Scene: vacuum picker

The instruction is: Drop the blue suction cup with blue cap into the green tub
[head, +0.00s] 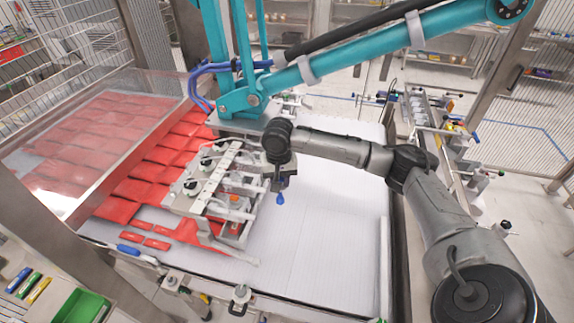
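A small blue suction cup (280,198) hangs at the end of my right arm, over the white belt beside the picker head. My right gripper (282,182) is small in the picture and appears shut on the cup's upper part; the fingers partly hide it. The green tub (82,307) is at the bottom left corner, cut off by the picture edge, far to the left of and nearer than my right gripper. My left gripper is not in view.
The picker head (215,185) with its row of suction cups stands just left of my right gripper, under a teal arm (380,45). Red packets (150,170) cover the belt's left side. The white belt (325,235) is clear on the right. Coloured handles (38,290) lie beside the tub.

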